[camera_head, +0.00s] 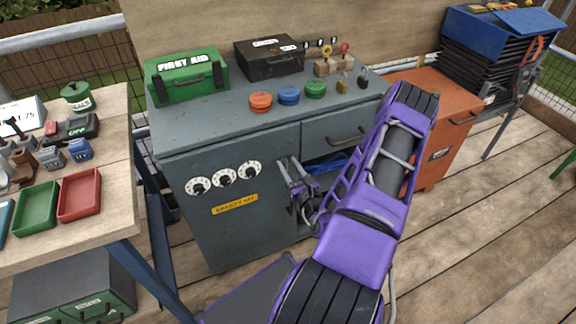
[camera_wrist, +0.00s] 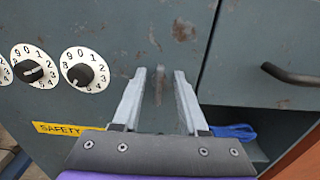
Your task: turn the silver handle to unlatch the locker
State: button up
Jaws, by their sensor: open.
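The grey locker (camera_head: 240,235) stands in the middle of the head view, its front carrying three white dials and a yellow safety label. My gripper (camera_head: 291,172) is at the right part of the locker's front, beside the dials. In the wrist view the two fingers of my gripper (camera_wrist: 160,85) are open and point at the locker front (camera_wrist: 110,30). A narrow, dull vertical shape (camera_wrist: 159,86) shows between the fingertips; I cannot tell clearly whether it is the silver handle or a mark on the door. In the head view my arm and gripper hide that spot.
Left of the fingers are the number dials (camera_wrist: 84,70). To the right are a drawer with a dark pull (camera_wrist: 290,74) and an open shelf with a blue item (camera_wrist: 233,131). A workbench (camera_head: 115,215) with trays stands left; an orange cabinet (camera_head: 450,110) stands right.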

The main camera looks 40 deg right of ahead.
jog(key=shift+w+d, duration=0.1)
jog(key=shift+w, duration=0.15)
grip_shut()
